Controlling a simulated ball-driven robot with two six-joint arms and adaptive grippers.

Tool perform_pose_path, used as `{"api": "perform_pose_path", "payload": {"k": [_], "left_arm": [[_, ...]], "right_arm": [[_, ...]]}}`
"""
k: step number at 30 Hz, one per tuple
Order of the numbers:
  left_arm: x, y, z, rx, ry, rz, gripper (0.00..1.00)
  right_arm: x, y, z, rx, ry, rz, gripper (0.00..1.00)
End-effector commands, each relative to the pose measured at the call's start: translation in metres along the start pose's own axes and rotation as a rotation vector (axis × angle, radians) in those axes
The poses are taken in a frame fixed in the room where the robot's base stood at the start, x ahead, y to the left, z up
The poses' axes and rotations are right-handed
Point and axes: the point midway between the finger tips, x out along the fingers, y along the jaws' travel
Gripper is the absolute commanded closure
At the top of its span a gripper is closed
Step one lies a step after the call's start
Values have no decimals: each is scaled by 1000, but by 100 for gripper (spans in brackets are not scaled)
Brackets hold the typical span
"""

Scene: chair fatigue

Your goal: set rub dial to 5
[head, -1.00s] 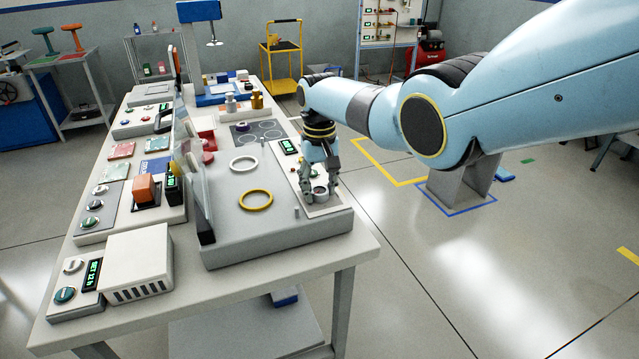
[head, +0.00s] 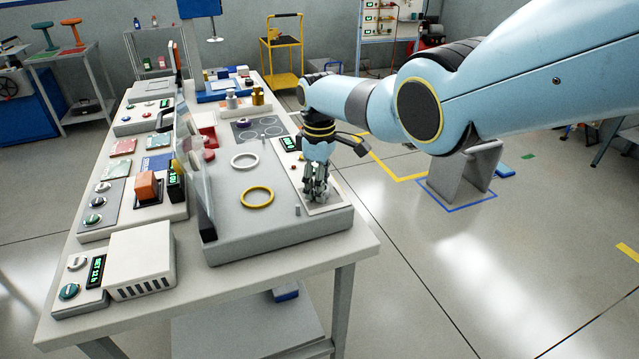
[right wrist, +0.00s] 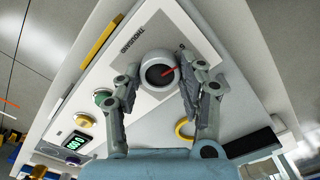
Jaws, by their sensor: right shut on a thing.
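The dial (right wrist: 160,72) is a round grey knob with a red pointer line, set on a white panel (right wrist: 140,42) printed "THOUSAND". My right gripper (right wrist: 158,82) points down at the panel and is shut on the dial, one finger on either side. In the head view my right gripper (head: 316,198) is at the panel's near end, and its fingers mostly hide the dial. The red line points toward the upper right in the wrist view. I cannot read the dial's number. My left gripper is in neither view.
A lit green display (head: 289,143) sits at the panel's far end. A yellow ring (head: 256,197) and a white ring (head: 244,161) lie on the grey block to the left. A small grey peg (head: 297,210) stands close to the gripper. A clear shield (head: 197,185) stands further left.

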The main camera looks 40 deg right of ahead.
Motion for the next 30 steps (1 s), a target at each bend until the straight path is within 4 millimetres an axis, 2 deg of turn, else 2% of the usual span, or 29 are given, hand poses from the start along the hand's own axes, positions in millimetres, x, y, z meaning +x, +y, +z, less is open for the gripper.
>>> {"api": "perform_pose_path", "payload": {"k": [10, 27, 28, 30], "left_arm": [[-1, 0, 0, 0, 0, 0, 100], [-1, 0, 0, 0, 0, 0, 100], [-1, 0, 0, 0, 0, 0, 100], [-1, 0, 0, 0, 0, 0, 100]], "right_arm": [[-2, 1, -2, -145, 4, 4, 93], [-2, 1, -2, -173, 4, 4, 93], [-2, 1, -2, -173, 4, 4, 57], [-2, 1, -2, -173, 4, 4, 48]]}}
